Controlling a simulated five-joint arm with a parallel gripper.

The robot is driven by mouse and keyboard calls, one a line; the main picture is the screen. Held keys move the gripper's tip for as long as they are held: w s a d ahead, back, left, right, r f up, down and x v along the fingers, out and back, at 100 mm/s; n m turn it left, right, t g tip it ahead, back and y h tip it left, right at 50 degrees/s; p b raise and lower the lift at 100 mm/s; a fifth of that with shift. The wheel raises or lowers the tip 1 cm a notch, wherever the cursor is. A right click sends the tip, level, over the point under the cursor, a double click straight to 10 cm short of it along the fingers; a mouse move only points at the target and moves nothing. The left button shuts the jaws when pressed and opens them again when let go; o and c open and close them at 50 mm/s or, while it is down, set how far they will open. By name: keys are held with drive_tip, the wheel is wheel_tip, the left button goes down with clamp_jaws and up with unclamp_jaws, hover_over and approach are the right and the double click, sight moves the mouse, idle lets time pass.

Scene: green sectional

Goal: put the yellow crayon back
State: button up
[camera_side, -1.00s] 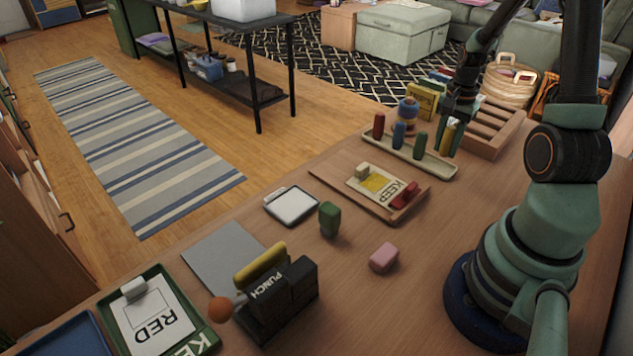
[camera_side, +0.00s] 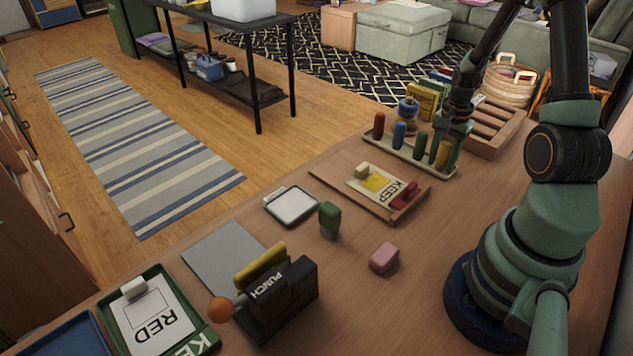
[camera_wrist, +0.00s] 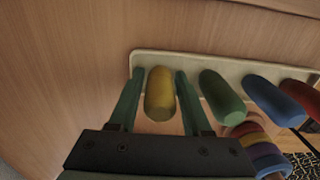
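The yellow crayon (camera_side: 442,155) stands upright at the right end of the pale crayon tray (camera_side: 388,152), in line with the red, blue and green crayons. It also shows in the wrist view (camera_wrist: 160,97). My gripper (camera_side: 443,150) is low over that end of the tray. In the wrist view its two fingers (camera_wrist: 158,92) are on either side of the yellow crayon, with narrow gaps, so it looks open. The crayon's foot is hard to see.
The green crayon (camera_wrist: 222,98) is close beside my right finger. A wooden slotted rack (camera_side: 495,128) stands just right of the tray, a yellow box (camera_side: 422,100) and stacked rings (camera_side: 408,110) behind it. A KEEP board (camera_side: 330,180) lies in front.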

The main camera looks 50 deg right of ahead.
drive_tip(key=shift+r, duration=0.1)
wheel_tip(320, 180, up, 12)
drive_tip(key=w+a+r+n+t, duration=0.1)
drive_tip(key=a+r+n+t, duration=0.1)
drive_tip(key=a+r+n, duration=0.2)
drive_tip(key=w+a+r+n+t, duration=0.1)
drive_tip(key=a+r+n, duration=0.3)
drive_tip(key=a+n, duration=0.4)
drive_tip(key=w+a+r+n+t, duration=0.1)
drive_tip(key=a+r+n, duration=0.3)
drive_tip(key=a, duration=1)
drive_tip(key=shift+a+n+t, duration=0.2)
drive_tip(key=shift+n+t, duration=0.6)
drive_tip(key=shift+n, duration=0.2)
